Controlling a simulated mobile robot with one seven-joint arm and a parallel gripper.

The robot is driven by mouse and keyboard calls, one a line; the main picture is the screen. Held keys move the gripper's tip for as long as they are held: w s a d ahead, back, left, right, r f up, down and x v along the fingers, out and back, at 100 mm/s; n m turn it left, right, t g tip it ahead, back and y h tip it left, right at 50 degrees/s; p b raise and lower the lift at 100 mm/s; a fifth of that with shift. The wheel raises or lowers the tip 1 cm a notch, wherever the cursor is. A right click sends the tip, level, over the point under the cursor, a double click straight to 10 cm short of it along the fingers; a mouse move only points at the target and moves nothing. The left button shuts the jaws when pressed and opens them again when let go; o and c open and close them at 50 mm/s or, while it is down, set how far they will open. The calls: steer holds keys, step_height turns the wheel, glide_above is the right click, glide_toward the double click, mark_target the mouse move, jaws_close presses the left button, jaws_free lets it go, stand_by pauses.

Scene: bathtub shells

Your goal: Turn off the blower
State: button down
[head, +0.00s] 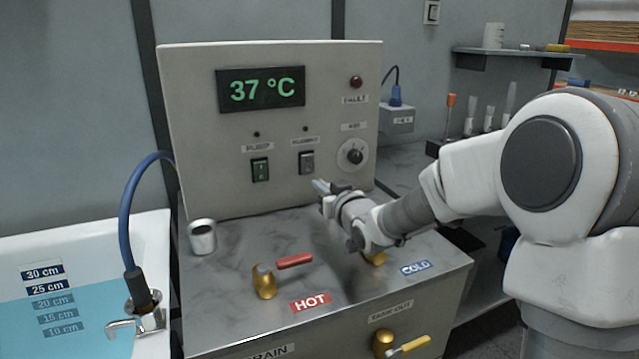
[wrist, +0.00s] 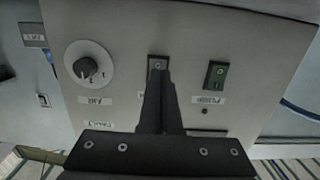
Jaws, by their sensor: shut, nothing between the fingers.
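My gripper (head: 320,186) is shut and empty, just in front of the panel below the grey switch. The wrist view is upside down: the dial (wrist: 88,66) is at left, the green switch (wrist: 215,74) at right. There my shut fingertips (wrist: 158,76) overlap the grey switch (wrist: 157,62), partly hiding it; contact cannot be told.
A metal counter (head: 225,270) carries a cup (head: 202,237), a red-handled HOT valve (head: 264,281) and a COLD valve (head: 375,257) partly behind my arm. A tub (head: 150,235) with water stands at left. The display (head: 262,89) reads 37 °C.

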steer(key=v, duration=0.2)
steer(key=f+v, duration=0.1)
steer(key=v, duration=0.2)
steer(key=p+v, duration=0.1)
steer(key=v, duration=0.2)
steer(key=shift+s+f, duration=0.1)
steer(key=shift+f, duration=0.3)
